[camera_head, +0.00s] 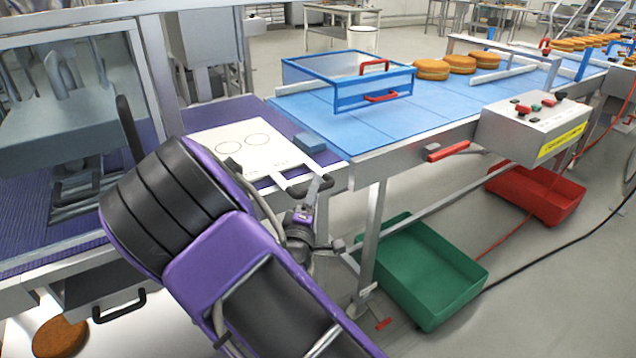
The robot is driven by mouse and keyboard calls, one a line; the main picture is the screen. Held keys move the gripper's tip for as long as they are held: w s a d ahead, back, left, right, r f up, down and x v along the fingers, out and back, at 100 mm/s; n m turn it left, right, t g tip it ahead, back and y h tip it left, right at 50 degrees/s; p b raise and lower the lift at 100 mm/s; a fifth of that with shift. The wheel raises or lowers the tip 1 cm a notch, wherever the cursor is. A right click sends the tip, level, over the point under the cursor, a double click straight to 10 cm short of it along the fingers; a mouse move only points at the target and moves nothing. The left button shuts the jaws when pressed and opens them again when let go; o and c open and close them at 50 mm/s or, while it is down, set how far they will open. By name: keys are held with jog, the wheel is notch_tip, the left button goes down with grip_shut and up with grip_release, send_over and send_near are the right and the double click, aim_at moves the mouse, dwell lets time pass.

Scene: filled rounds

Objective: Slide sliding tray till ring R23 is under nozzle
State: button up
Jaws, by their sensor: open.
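A white plate (245,137) with two drawn circles lies on the purple surface; it looks like the sliding tray. Small lettering on it is too small to read, so I cannot tell which ring is R23. A black bar handle (296,192) is at its near right end. My gripper (316,188) is open, close to this handle; I cannot tell if they touch. My purple and black arm hides the plate's near left part. Inside the clear-windowed machine at left, grey parts (62,75) hang above a grey block; the nozzle is not clearly identifiable among them.
A blue block (309,142) sits beside the plate. The blue conveyor (430,112) carries a blue-framed clear guard (347,80) and filled rounds (432,69). A control box (530,125) is at right. Green (415,270) and red (540,192) bins stand on the floor.

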jog(key=shift+x, duration=2)
grip_shut()
jog(key=shift+r, duration=0.1)
jog(key=shift+w+r, duration=0.1)
jog(key=shift+r, duration=0.1)
